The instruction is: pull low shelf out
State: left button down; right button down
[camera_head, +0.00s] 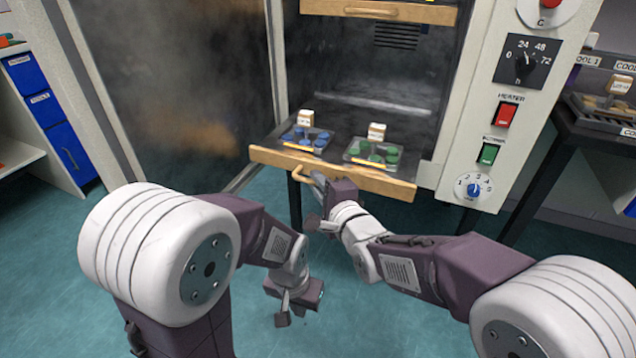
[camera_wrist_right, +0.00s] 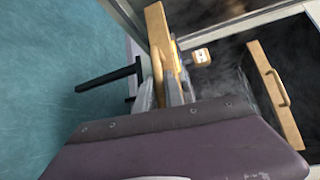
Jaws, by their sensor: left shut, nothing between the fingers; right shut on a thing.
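The low shelf (camera_head: 270,156) has a light wooden front bar and sticks out of the open oven chamber. It carries one tray with blue pieces (camera_head: 308,142) and one with green pieces (camera_head: 372,155). My right gripper (camera_head: 318,182) is at the middle of the wooden front and is shut on the shelf's handle. In the right wrist view the handle (camera_wrist_right: 157,85) shows between the fingers, beside the wooden front (camera_wrist_right: 156,32). My left gripper (camera_head: 284,310) is shut and empty, low over the floor, away from the shelf.
An upper shelf (camera_head: 380,10) with a wooden front and handle is above. The oven door (camera_head: 175,80) stands open at the left. A control panel (camera_head: 500,110) with knobs and switches is at the right. The floor (camera_head: 350,310) in front is clear.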

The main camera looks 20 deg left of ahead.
jog(key=c, duration=1.5)
grip_release()
jog(key=shift+o, duration=0.2)
jog(key=p+v, duration=0.3)
jog(key=v, duration=0.6)
